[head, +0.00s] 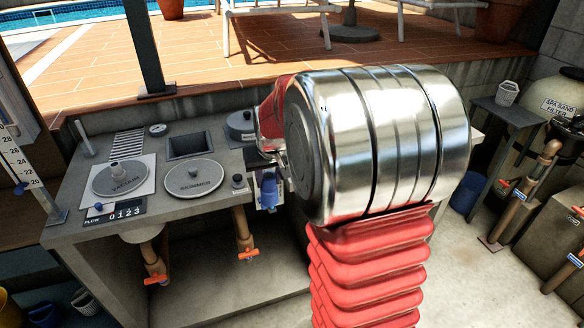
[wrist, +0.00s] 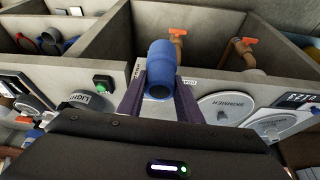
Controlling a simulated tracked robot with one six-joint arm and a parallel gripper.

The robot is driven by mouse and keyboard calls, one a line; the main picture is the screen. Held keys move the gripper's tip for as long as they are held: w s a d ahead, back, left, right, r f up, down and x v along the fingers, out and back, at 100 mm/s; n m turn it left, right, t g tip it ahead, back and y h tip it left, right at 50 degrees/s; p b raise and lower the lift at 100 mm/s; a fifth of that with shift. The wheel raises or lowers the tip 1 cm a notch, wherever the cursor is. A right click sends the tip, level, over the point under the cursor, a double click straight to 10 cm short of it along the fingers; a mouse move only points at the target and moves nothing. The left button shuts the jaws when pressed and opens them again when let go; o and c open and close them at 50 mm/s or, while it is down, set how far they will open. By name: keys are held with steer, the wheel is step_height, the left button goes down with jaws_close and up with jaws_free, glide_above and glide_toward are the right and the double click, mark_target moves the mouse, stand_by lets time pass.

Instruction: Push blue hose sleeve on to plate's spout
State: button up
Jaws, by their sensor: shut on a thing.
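The blue hose sleeve (wrist: 160,68) is a short tube between the two dark purple fingers of my gripper (wrist: 160,88) in the wrist view. My gripper is shut on it, and its open end faces the camera. In the head view the sleeve (head: 268,190) shows at the front of the bench, below and partly behind my arm, which hides most of the gripper. The round grey VACUUM plate (head: 120,180) lies on a white square at the left of the bench top. Its short pale spout (head: 117,167) points up. The sleeve is right of the spout and apart from it.
The grey SKIMMER plate (head: 193,178) lies between the VACUUM plate and my gripper. A FLOW counter (head: 113,213) sits by the front edge. A square recess (head: 190,145) and a gauge (head: 158,129) are behind. Orange-handled valves (head: 160,279) hang below the bench top.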

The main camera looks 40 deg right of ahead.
steer(key=w+a+f+n, duration=0.1)
steer(key=a+f, duration=0.3)
steer(key=a, duration=0.6)
steer(key=w+a+f+n+y, duration=0.1)
steer(key=a+f+n, duration=0.2)
steer(key=a, duration=0.7)
steer(key=shift+w+a+f+y, duration=0.15)
steer(key=shift+a+f+y, duration=0.15)
steer(key=shift+a+f, duration=0.15)
